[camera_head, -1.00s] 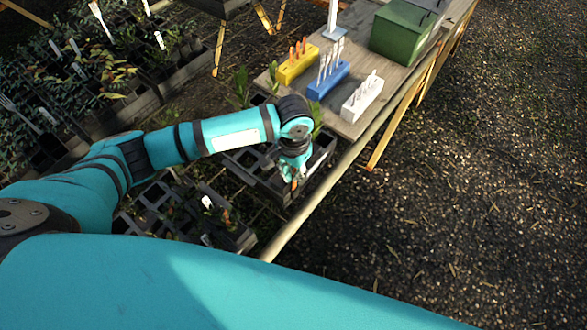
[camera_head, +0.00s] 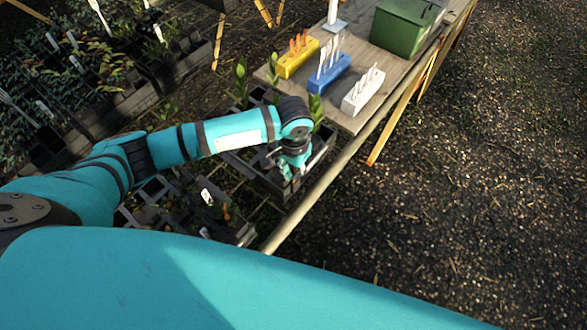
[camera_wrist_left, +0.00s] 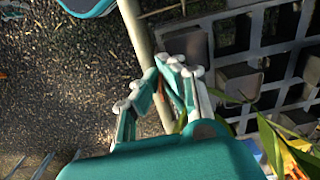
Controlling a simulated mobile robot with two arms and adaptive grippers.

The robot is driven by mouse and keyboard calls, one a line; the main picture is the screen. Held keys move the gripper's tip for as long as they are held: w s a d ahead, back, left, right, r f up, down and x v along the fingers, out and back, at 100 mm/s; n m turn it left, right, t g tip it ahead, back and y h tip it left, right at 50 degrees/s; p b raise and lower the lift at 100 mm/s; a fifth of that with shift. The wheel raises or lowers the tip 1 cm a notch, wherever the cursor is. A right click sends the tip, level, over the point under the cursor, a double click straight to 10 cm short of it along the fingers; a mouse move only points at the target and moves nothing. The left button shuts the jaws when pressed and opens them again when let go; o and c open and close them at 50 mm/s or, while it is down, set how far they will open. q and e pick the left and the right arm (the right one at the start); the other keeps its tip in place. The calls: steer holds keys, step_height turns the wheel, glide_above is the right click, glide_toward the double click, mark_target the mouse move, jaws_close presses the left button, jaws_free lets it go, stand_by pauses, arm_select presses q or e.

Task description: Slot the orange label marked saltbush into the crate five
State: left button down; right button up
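My left gripper (camera_head: 291,172) is over the near right corner of a dark grey crate (camera_head: 262,184) with empty square cells. In the left wrist view its fingers (camera_wrist_left: 158,74) come close together at the tips. A thin orange strip, apparently the orange label (camera_wrist_left: 161,90), shows between them; its marking cannot be read. In the head view the label is hidden. The crate's grid (camera_wrist_left: 268,50) fills the upper right of the left wrist view, beside the fingers. I cannot read a number on the crate. My right gripper is out of view.
A wooden table (camera_head: 350,122) holds a yellow block (camera_head: 290,69) with orange labels, a blue block (camera_head: 327,82), a white block (camera_head: 360,98) and a green box (camera_head: 398,35). A pale rail (camera_head: 318,192) runs close beside the gripper. Leafy plants (camera_head: 240,78) stand by the crate.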

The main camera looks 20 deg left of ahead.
arm_select(q)
steer(key=shift+f+p, duration=0.25)
steer(key=shift+p, duration=0.1)
steer(key=c, duration=1.4)
jaws_free()
steer(key=shift+a, duration=0.1)
step_height(320, 180, up, 12)
steer(key=shift+d, duration=0.2)
